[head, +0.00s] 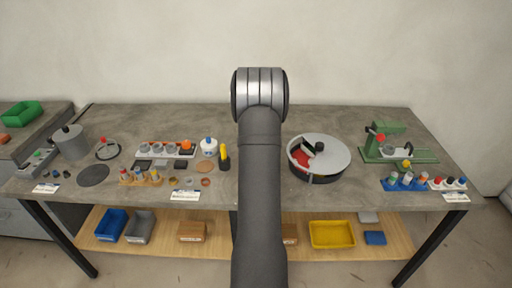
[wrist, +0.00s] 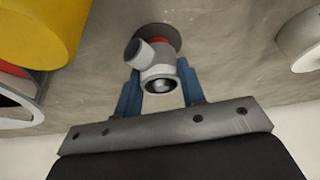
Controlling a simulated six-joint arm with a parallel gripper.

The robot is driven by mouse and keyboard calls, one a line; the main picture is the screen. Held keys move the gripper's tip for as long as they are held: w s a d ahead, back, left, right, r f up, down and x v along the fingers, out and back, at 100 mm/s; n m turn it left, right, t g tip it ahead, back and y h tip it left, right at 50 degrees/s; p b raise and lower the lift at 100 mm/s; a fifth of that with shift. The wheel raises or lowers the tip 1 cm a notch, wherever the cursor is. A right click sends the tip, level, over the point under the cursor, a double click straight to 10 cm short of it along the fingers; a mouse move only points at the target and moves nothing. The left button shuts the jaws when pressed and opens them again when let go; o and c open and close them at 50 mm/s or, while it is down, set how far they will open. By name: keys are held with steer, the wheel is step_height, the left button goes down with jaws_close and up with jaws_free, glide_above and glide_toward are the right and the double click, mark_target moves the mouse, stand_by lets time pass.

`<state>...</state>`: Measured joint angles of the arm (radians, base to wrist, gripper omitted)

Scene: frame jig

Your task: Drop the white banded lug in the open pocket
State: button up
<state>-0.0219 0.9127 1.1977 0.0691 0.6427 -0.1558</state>
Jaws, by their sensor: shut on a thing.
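My gripper (wrist: 160,78) shows in the wrist view with its two blue fingers shut on a pale grey-white lug (wrist: 158,58). The lug has a red band near its far end and a short stub sticking out to the left. A dark round patch or disc shows directly behind the lug; I cannot tell whether they touch. In the head view my own arm hides the gripper and the lug. A round grey drum (head: 332,149), right of my arm, has a cut-out in its top with red and dark inside. I cannot tell which opening is the pocket.
Left of my arm are a white rack (head: 149,153) of grey pieces, a white bottle (head: 208,145) and a yellow-and-black upright object (head: 224,159). A green machine (head: 388,141) and a blue holder (head: 405,184) stand at the right. The back middle of the grey table is mostly clear.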

step_height(320, 180, up, 10)
steer(key=shift+r, duration=0.25)
stand_by(0.3)
steer(key=s+d+f+m+g+h, duration=0.1)
steer(key=s+d+m+g+h, duration=0.15)
steer(key=d+m, duration=0.7)
steer(key=s+d+f+m+g+h, duration=0.1)
steer(key=s+d+m+g+h, duration=0.2)
steer(key=d+m, duration=0.65)
steer(key=shift+t, duration=0.55)
steer(key=shift+s+a+f, duration=0.1)
steer(key=shift+s+f, duration=0.05)
steer(key=shift+f, duration=1.1)
steer(key=shift+s+a+f, duration=0.1)
steer(key=shift+s+f, duration=0.05)
steer(key=shift+f, duration=1.05)
steer(key=shift+f, duration=0.2)
steer(key=shift+f+y, duration=0.25)
steer(key=shift+f, duration=0.7)
